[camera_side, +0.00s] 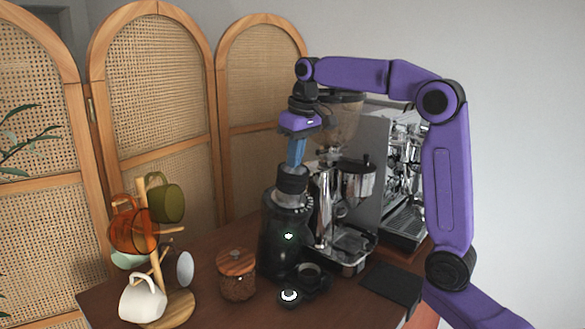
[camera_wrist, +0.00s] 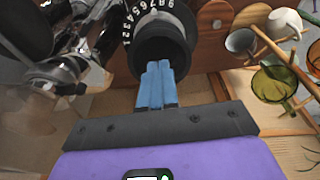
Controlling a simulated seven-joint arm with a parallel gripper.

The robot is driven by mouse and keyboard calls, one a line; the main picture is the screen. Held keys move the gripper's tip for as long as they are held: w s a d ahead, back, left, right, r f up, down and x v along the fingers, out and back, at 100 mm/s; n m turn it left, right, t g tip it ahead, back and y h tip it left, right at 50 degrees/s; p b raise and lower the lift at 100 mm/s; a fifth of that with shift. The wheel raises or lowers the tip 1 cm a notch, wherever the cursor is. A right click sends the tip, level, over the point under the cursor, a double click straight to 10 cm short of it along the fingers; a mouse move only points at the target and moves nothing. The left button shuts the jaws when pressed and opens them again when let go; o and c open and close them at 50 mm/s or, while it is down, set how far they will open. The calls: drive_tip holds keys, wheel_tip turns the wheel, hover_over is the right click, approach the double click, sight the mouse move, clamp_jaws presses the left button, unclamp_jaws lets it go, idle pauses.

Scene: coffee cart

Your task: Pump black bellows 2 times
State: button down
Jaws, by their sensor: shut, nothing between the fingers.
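The black bellows (camera_side: 293,181) sits on top of a black grinder (camera_side: 284,240) in the side view. In the wrist view the bellows (camera_wrist: 160,42) shows as a dark round, ridged cup, with a ring of white numbers just beyond it. My gripper (camera_side: 297,164) points down from above, its blue fingers right over the bellows. In the wrist view the fingers of my gripper (camera_wrist: 158,72) are together, with nothing between them, and their tips overlap the bellows opening. I cannot tell whether the tips touch the bellows.
A chrome espresso machine (camera_side: 400,190) and a larger grinder (camera_side: 340,190) stand close on the right. A mug tree (camera_side: 158,250) with several mugs and a wooden-lidded jar (camera_side: 236,275) stand to the left. A small dark cup (camera_side: 311,274) is in front.

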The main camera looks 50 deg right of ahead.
drive_tip(key=shift+f, duration=0.1)
idle(0.4)
drive_tip(key=shift+w+f, duration=0.2)
drive_tip(key=shift+f, duration=0.5)
drive_tip(key=shift+s+r, duration=0.2)
drive_tip(key=shift+r, duration=0.55)
drive_tip(key=shift+s+r, duration=0.15)
drive_tip(key=shift+r, duration=0.6)
drive_tip(key=shift+f, duration=0.2)
drive_tip(key=shift+w+f, duration=0.2)
drive_tip(key=shift+f, duration=0.5)
drive_tip(key=shift+w+f, duration=0.15)
drive_tip(key=shift+f, duration=0.5)
drive_tip(key=shift+s+r, duration=0.2)
drive_tip(key=shift+r, duration=0.55)
drive_tip(key=shift+s+r, duration=0.15)
drive_tip(key=shift+r, duration=0.6)
drive_tip(key=shift+r, duration=2)
